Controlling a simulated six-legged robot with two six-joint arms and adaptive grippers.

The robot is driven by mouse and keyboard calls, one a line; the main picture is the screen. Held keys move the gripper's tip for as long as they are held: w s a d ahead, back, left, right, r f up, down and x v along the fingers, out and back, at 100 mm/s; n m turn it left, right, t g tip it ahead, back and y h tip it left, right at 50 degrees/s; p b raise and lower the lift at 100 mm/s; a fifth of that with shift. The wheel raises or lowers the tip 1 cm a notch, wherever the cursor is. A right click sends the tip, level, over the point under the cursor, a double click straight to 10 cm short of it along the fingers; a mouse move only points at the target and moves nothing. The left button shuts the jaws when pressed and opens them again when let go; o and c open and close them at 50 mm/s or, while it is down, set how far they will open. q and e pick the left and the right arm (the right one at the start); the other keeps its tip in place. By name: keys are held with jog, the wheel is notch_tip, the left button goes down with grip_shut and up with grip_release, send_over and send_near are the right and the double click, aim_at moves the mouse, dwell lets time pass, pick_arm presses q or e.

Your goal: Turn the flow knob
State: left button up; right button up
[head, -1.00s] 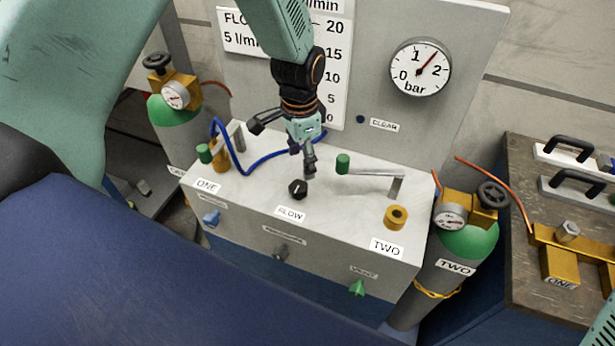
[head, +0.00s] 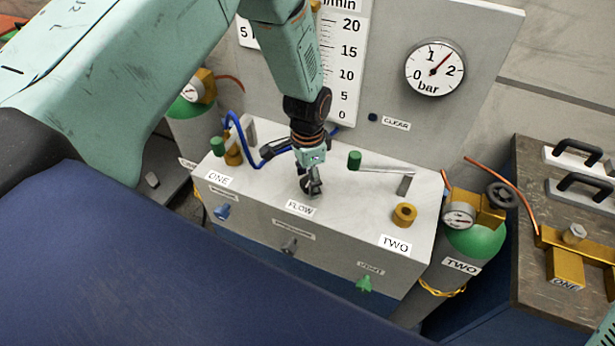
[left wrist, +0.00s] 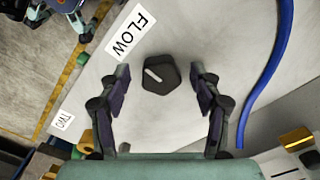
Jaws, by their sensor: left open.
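The black flow knob (left wrist: 160,74) has a white pointer line and sits on the light panel top (head: 345,205) beside the FLOW label (head: 299,208). The label also shows in the left wrist view (left wrist: 131,31). My left gripper (head: 312,187) is right over the knob and mostly hides it in the head view. In the left wrist view the open fingers (left wrist: 163,88) stand on either side of the knob, with a gap on each side. I cannot tell how far above the panel the fingertips are. My right gripper does not show.
A blue hose (head: 264,158) runs behind my left gripper. A green-ended lever (head: 354,160) and a brass fitting (head: 404,214) stand to the right. Pressure (head: 289,246) and vent (head: 364,284) knobs are on the front face. A bar gauge (head: 435,68) is on the back board.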

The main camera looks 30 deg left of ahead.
pick_arm(q)
jog(key=shift+w+d+f, duration=0.1)
jog(key=shift+w+d, duration=0.1)
jog(key=shift+w, duration=0.15)
jog(key=c, duration=0.5)
jog(key=shift+s+a, duration=0.1)
jog(key=shift+s, duration=0.1)
jog(key=c, duration=0.5)
jog(key=shift+c, duration=0.7)
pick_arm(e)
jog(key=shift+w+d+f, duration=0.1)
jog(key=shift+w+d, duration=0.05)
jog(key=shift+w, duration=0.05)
pick_arm(q)
jog(key=shift+n, duration=0.3)
jog(key=n, duration=0.5)
jog(key=shift+p, duration=0.4)
jog(key=n, duration=0.6)
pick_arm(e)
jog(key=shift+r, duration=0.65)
